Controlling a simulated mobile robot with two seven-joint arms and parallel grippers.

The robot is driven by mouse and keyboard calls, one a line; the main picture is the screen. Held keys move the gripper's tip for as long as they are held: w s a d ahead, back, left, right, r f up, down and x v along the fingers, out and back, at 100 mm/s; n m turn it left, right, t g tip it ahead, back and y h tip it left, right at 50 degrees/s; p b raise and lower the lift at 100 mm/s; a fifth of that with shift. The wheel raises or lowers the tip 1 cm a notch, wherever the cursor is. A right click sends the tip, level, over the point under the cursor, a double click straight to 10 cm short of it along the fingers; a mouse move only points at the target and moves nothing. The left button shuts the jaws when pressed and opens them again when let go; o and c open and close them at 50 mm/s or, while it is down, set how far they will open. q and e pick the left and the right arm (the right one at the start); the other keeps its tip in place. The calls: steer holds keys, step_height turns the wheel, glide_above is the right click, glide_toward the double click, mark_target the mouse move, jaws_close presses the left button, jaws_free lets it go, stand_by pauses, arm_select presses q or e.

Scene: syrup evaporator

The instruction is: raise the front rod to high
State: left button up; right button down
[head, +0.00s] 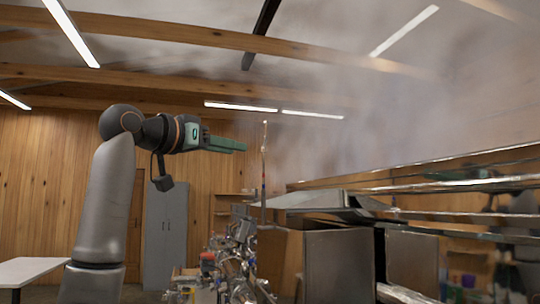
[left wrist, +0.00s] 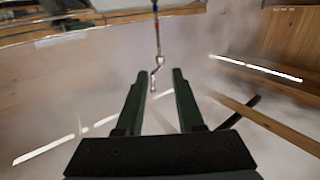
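A thin upright rod (head: 263,165) stands above the metal evaporator in the head view, with small coloured bands low on it. It is the only such rod I can make out. In the left wrist view, the rod (left wrist: 157,38) comes from the top edge and its hooked end shows between my fingertips. My left gripper (head: 245,146) points right, just left of the rod's upper part, with a small gap in the head view. The left gripper (left wrist: 159,74) is open and empty. I cannot tell whether the hook lies at fingertip depth. My right gripper is not in view.
The evaporator's metal pans and hood (head: 330,200) fill the right side under steam. Valves and pipes (head: 235,255) crowd below the rod. A white table (head: 35,272) and a grey cabinet (head: 166,235) stand at left. The air around the left gripper is clear.

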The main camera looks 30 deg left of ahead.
mark_target(263, 153)
arm_select(q)
steer(key=w+p, duration=0.1)
steer(key=w, duration=0.2)
steer(key=w+p, duration=0.1)
steer(key=w, duration=0.2)
steer(key=w+d+p, duration=0.1)
steer(key=w, duration=0.2)
steer(key=shift+w+d+r, duration=0.1)
steer(key=shift+w, duration=0.1)
steer(key=shift+w+p, duration=0.45)
steer(key=shift+w, duration=0.35)
steer(key=shift+d, duration=0.1)
steer(key=shift+c, duration=0.2)
jaws_close()
